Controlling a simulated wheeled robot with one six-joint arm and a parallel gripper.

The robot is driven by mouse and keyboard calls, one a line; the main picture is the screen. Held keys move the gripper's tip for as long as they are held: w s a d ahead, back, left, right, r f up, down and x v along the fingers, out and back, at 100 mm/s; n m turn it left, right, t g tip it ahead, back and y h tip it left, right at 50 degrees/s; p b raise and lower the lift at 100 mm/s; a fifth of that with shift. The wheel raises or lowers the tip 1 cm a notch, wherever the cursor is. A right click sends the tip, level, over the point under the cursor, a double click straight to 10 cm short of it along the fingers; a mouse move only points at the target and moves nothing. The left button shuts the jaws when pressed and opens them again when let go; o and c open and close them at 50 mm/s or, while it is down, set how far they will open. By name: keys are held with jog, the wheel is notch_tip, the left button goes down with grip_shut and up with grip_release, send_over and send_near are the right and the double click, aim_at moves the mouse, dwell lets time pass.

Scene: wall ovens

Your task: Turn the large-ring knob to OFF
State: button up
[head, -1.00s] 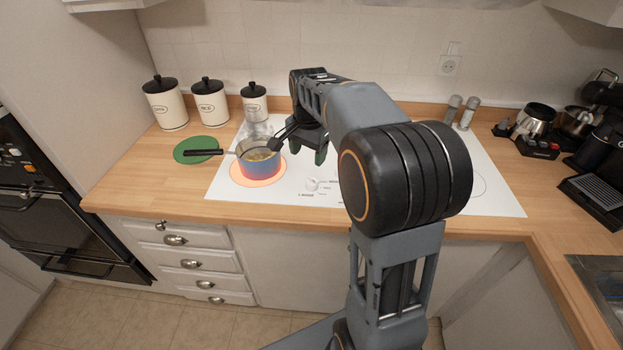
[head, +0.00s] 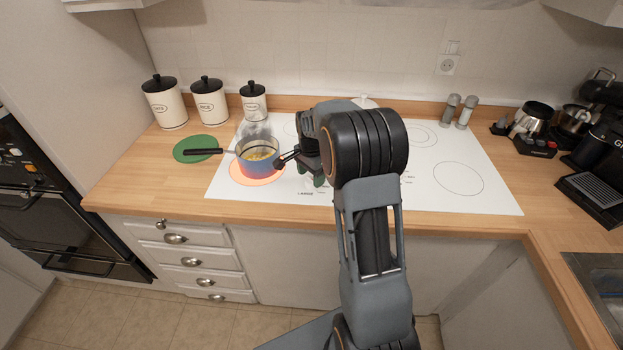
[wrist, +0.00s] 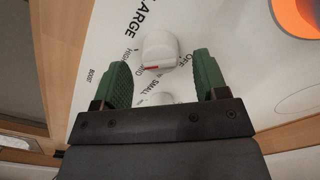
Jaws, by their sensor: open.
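In the wrist view a white knob (wrist: 159,48) with a red mark on its lower edge stands on the white cooktop (wrist: 95,55), beside the printed word LARGE. The word OFF is printed to its right. My gripper (wrist: 161,60) is open and empty, its green fingertips on either side of the knob's near edge. I cannot tell if they touch it. A second white knob (wrist: 156,98), near the word SMALL, shows between the fingers and is partly hidden.
A blue pot (head: 258,162) stands on a glowing ring (head: 262,181) left of my gripper, its black handle pointing left over a green mat (head: 192,148). Canisters (head: 208,104) stand at the back left. Shakers (head: 466,112) and a coffee machine (head: 592,188) are to the right.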

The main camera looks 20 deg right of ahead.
jog(key=shift+f, duration=1.1)
jog(key=c, duration=0.9)
jog(key=shift+c, duration=0.2)
